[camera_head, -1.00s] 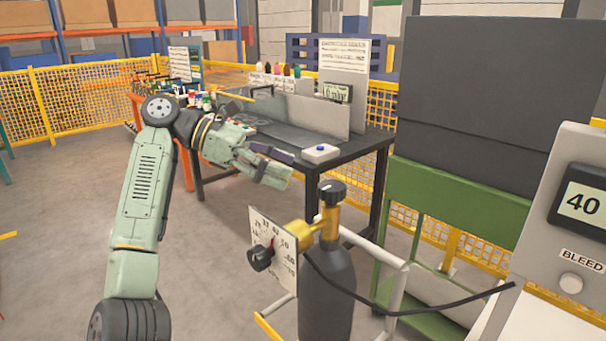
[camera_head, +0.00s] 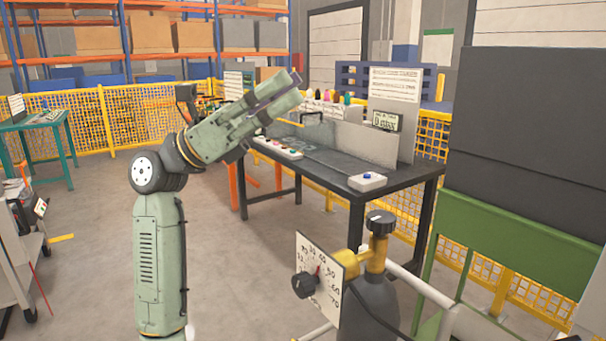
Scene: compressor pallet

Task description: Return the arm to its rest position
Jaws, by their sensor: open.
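My green arm rises at the left of the head camera view, upright in its lower link and bent at the dark elbow. My gripper (camera_head: 287,92) points up and to the right. Its two fingers look apart, with nothing between them. In the picture it overlaps the far end of the workbench (camera_head: 398,192), and it appears raised above the bench top.
A dark gas cylinder (camera_head: 372,307) with a dial plate (camera_head: 319,280) stands in front at the right. A green frame with a dark panel (camera_head: 535,130) is beyond it. A cart (camera_head: 20,250) and a teal table (camera_head: 52,126) are at the left. Open floor lies around my arm.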

